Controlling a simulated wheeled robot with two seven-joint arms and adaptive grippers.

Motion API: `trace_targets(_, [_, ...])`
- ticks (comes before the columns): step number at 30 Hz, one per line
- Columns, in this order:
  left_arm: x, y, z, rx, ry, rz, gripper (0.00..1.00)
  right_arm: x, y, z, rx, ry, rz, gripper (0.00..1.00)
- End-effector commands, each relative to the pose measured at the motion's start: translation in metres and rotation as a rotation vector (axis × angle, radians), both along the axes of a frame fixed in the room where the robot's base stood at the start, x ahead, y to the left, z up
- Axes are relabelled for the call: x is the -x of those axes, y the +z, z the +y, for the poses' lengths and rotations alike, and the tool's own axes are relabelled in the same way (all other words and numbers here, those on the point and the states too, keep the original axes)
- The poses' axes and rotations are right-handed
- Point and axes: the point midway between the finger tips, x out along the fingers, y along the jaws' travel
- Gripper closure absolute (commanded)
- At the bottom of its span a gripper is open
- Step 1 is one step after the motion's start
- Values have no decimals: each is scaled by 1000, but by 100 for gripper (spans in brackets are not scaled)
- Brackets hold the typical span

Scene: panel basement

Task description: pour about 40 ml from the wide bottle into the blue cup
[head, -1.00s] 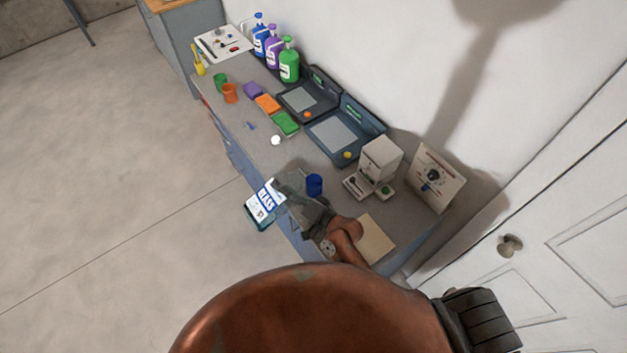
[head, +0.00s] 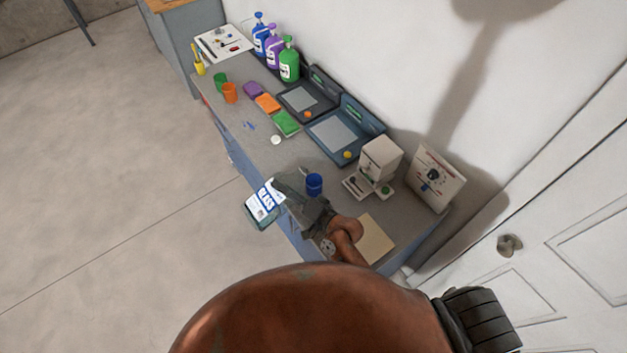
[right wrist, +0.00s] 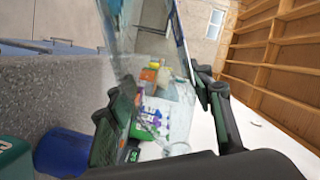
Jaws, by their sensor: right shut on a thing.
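The wide bottle (head: 262,207) has a white and blue label and a clear teal body. My right gripper (head: 284,194) is shut on it and holds it by the bench's front edge, left of the blue cup. The bottle looks tilted, but its mouth is hard to make out. In the right wrist view its clear body (right wrist: 150,75) fills the space between the fingers. The blue cup (head: 314,185) stands upright on the bench just right of the gripper. It also shows in the right wrist view (right wrist: 62,153). The left gripper is out of view.
Behind the cup stand a white dispenser-like box (head: 380,160) and a tilted sign board (head: 435,180). Farther along are a blue-grey tray (head: 345,132), sponges (head: 267,103), green and orange cups (head: 230,93) and pump bottles (head: 289,62). A small white round thing (head: 276,140) lies nearer the front edge.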

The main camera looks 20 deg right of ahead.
Motion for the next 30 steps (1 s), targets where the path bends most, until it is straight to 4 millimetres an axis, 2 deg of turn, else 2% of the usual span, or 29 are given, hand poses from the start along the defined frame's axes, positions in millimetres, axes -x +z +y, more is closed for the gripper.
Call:
trace_targets(17, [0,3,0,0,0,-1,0,0,2,0,13,0,-6,100])
trace_targets(23, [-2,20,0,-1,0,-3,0,-2,6,-4,96,2,-33,100])
trace_targets(30, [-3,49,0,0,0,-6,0,-4,16,-12,228,5,-78,100])
